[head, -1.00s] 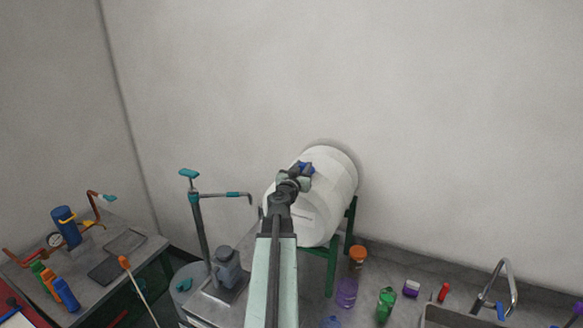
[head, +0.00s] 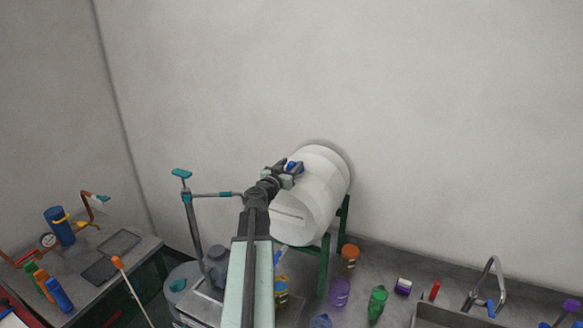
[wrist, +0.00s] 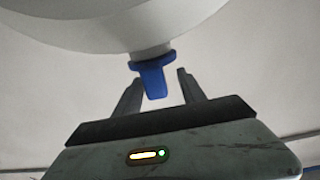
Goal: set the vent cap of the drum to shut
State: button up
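The white drum (head: 318,195) lies on its side on a green stand against the back wall. Its blue vent cap (head: 296,167) shows at the upper left of the drum, partly hidden by my gripper (head: 285,175). In the wrist view the blue vent cap (wrist: 153,78) is a handle-like tab on a white neck of the drum (wrist: 110,22). My gripper (wrist: 158,88) is open, with one dark finger on each side of the tab. Gaps show between the tab and both fingers.
A teal-handled pipe tap (head: 190,205) stands left of my arm. An orange-lidded jar (head: 350,254), a purple jar (head: 340,291) and a green bottle (head: 377,302) stand on the counter at lower right. The wall above is clear.

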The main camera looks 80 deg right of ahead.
jog(key=shift+s+a, duration=0.15)
jog(key=v, duration=0.7)
jog(key=shift+a, duration=0.3)
